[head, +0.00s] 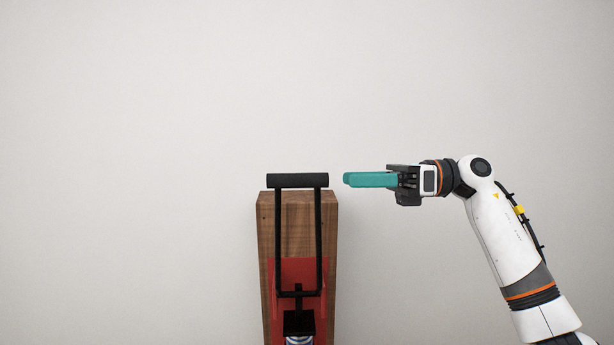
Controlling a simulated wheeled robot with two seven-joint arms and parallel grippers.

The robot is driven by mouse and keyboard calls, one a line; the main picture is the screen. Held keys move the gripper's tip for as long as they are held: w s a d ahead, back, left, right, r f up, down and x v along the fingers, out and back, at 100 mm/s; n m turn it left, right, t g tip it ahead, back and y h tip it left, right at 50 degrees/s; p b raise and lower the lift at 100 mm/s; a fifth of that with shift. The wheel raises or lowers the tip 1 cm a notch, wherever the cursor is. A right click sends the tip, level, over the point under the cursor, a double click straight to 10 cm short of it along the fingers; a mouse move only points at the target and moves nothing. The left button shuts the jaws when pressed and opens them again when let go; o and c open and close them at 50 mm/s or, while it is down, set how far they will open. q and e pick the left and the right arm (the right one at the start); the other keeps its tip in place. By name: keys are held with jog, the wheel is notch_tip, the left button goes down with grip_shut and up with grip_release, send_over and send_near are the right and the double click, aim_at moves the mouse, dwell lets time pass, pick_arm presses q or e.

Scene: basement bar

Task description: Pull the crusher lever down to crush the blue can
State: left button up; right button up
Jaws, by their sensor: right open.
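The crusher lever (298,181) is a black U-shaped bar with a thick padded handle across its top, standing raised. It belongs to a can crusher with a red plate (282,275) fixed to an upright wooden post (268,228). A silvery can end (299,340) shows under the black crusher block at the bottom edge; most of it is cut off and no blue shows. My right gripper (348,180) has teal fingers pointing left, level with the handle and a little to its right, not touching it. It is open and empty. My left gripper is out of view.
A plain pale wall (130,150) fills the background. The space left of the post is clear. My right arm comes in from the lower right. No other objects stand near the lever.

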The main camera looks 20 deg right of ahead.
aim_at(307, 180)
jog(key=p+x, duration=0.2)
jog(key=x, duration=0.6)
jog(key=shift+a+r, duration=0.1)
jog(key=shift+a, duration=0.15)
jog(key=shift+w+a+p, duration=0.2)
jog(key=shift+a+p, duration=0.15)
jog(key=shift+a, duration=0.1)
grip_shut()
